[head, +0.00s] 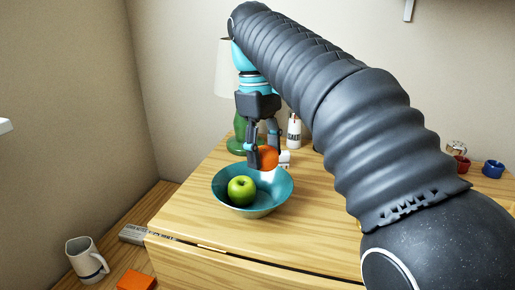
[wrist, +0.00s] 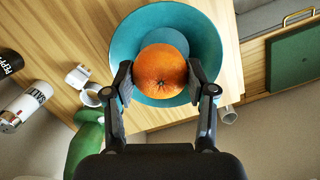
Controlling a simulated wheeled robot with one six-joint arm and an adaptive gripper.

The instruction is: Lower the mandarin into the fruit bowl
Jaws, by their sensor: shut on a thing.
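The orange mandarin (head: 268,158) is held between the fingers of my gripper (head: 264,155), over the far part of the teal fruit bowl (head: 225,200). In the wrist view the mandarin (wrist: 160,72) sits between both fingertips (wrist: 160,84), with the bowl (wrist: 208,42) behind it. My gripper is shut on the mandarin. A green apple (head: 241,189) lies inside the bowl in the head view. I cannot see the apple in the wrist view. The bowl stands on the wooden top.
A red pot (head: 461,165) and a blue pot (head: 493,169) are at the far right. A mug (head: 84,258) stands lower left.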

